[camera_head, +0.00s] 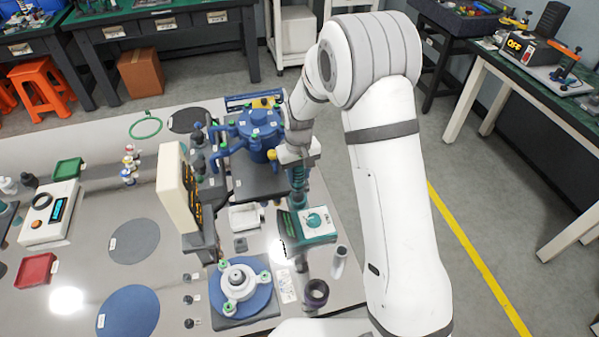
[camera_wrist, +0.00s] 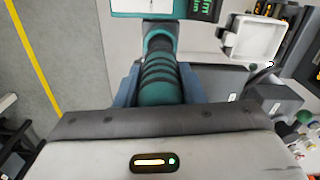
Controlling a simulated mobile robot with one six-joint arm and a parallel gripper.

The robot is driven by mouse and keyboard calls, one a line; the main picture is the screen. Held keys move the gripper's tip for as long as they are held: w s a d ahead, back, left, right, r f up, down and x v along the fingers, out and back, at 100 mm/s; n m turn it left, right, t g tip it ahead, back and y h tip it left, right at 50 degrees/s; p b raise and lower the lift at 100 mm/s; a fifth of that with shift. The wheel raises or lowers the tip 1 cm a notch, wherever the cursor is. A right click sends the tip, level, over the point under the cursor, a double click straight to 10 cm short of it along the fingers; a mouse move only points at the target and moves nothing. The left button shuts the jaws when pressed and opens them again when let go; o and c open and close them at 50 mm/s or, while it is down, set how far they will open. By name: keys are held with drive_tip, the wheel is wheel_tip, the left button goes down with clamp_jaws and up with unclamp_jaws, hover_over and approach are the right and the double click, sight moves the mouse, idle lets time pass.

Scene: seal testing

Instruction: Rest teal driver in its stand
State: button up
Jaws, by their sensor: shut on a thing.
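The teal driver has a ribbed handle with dark rings (camera_wrist: 160,88), which shows upright in the head view (camera_head: 298,177). My gripper (camera_head: 297,160) is shut on this handle, with a blue-grey finger on each side in the wrist view (camera_wrist: 158,78). The driver's lower end is hidden. A teal and white box with a round teal knob (camera_head: 316,221) is just below the driver in the head view; I cannot tell if they touch. A dark, round, open-topped holder (camera_head: 315,292) stands near the table's front right; I cannot tell whether it is the stand.
A blue multi-armed vessel (camera_head: 259,124) stands left of my gripper. A beige upright panel (camera_head: 175,186) is further left. A white three-lobed fixture (camera_head: 238,283) sits on a blue disc. A white tray (camera_head: 245,217) lies near the teal box. Floor is open right of the table.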

drive_tip(key=shift+f, duration=0.15)
drive_tip(key=shift+f+b, duration=0.45)
drive_tip(key=shift+b, duration=0.1)
drive_tip(key=shift+f+b, duration=0.75)
drive_tip(key=shift+b, duration=0.05)
idle(1.5)
drive_tip(key=o, duration=1.2)
drive_tip(key=shift+c, duration=0.2)
drive_tip(key=shift+r+p, duration=2.6)
drive_tip(key=shift+r, duration=1.9)
